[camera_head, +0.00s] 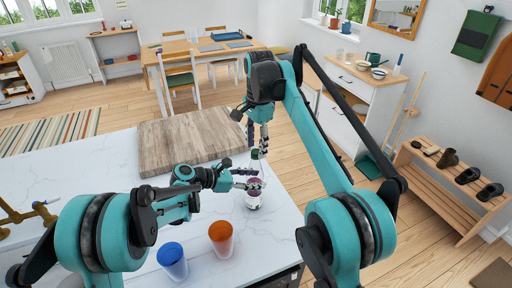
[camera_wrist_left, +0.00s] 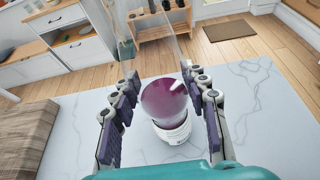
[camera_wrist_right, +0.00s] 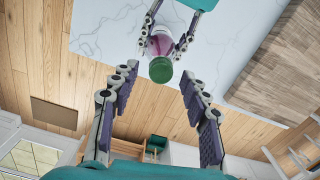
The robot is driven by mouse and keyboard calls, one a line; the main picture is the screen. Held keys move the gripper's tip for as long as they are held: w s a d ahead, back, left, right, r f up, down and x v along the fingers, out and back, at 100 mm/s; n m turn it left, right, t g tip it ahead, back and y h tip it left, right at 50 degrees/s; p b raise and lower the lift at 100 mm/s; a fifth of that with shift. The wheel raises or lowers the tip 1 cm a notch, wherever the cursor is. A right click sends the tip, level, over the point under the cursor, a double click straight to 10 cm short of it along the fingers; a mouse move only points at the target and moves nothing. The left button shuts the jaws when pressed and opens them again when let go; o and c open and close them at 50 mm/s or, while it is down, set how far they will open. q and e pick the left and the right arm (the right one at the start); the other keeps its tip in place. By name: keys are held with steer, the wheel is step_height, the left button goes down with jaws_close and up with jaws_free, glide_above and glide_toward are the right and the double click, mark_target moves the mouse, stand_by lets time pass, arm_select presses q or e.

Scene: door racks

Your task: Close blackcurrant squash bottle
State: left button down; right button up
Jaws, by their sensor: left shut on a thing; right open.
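The blackcurrant squash bottle (camera_head: 254,187) stands upright over the white worktop, near its edge. It is clear, with purple squash and a white label low down; it also shows in the left wrist view (camera_wrist_left: 165,100). My left gripper (camera_head: 246,180) is shut on its body, one finger on each side. A green cap (camera_wrist_right: 160,70) shows at the bottle's top in the right wrist view; I cannot tell how tightly it sits. My right gripper (camera_head: 258,144) is open just above the bottle, pointing down, with the cap in line between its spread fingers.
A wooden board (camera_head: 185,138) lies on the worktop behind the bottle. A blue cup (camera_head: 172,261) and an orange cup (camera_head: 221,238) stand nearer me. Brass taps (camera_head: 30,212) are at the left. Open floor lies beyond the worktop's right edge.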

steer(key=shift+r, duration=1.7)
steer(key=shift+c, duration=0.2)
steer(key=n, duration=0.2)
steer(key=r+n, duration=0.1)
steer(key=n, duration=0.1)
steer(key=shift+w, duration=0.15)
arm_select(q)
steer(key=shift+f, duration=0.1)
arm_select(e)
steer(key=n, duration=0.5)
steer(key=shift+r, duration=0.4)
steer(key=n, duration=0.5)
steer(key=shift+r, duration=0.4)
steer(key=n, duration=0.3)
steer(key=r+n, duration=0.1)
steer(key=n, duration=0.2)
steer(key=shift+f, duration=0.25)
steer(key=shift+f, duration=3.85)
